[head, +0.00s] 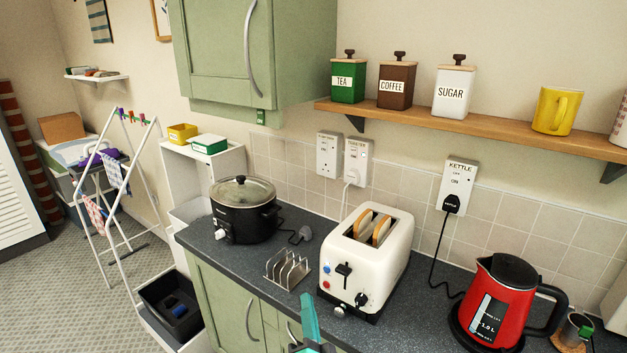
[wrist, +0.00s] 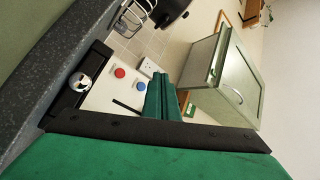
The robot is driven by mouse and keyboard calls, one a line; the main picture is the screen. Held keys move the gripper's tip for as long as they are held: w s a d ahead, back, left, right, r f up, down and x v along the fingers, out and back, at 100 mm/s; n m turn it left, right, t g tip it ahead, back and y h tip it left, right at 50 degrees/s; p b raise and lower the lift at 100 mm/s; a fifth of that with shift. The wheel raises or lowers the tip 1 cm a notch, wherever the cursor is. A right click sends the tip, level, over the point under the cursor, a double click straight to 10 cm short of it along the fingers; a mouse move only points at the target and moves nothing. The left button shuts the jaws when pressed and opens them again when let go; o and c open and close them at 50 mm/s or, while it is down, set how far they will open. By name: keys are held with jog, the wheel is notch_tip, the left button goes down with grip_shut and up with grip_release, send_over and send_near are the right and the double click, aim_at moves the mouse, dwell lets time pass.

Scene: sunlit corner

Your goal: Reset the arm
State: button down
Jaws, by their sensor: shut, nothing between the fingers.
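My gripper (head: 309,312) shows at the bottom of the head view as a teal tip in front of the counter edge, below the white toaster (head: 381,250). In the wrist view my green gripper fingers (wrist: 163,97) are shut with nothing seen between them. The toaster's white front with red and blue buttons (wrist: 119,73) is close behind them in that view. Most of my arm is out of sight. Two slices of bread (head: 372,226) stand in the toaster's slots.
A steel toast rack (head: 287,270) stands left of the toaster, with a black slow cooker (head: 241,219) behind it. A red kettle (head: 497,297) stands to the right. A wooden shelf (head: 480,126) and green wall cupboard (head: 250,57) hang above. A drying rack (head: 126,200) stands at left.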

jog(key=s+d+f+n+g+h, duration=0.1)
jog(key=s+f+n, duration=0.1)
jog(key=s+f, duration=0.75)
jog(key=s+d+f+n+g+h, duration=0.15)
jog(key=s+f, duration=0.45)
jog(key=s, duration=0.6)
jog(key=s+a+n+g, duration=0.2)
jog(key=s+n, duration=0.4)
jog(key=s, duration=1.6)
jog(key=shift+r, duration=0.2)
jog(key=shift+s, duration=0.15)
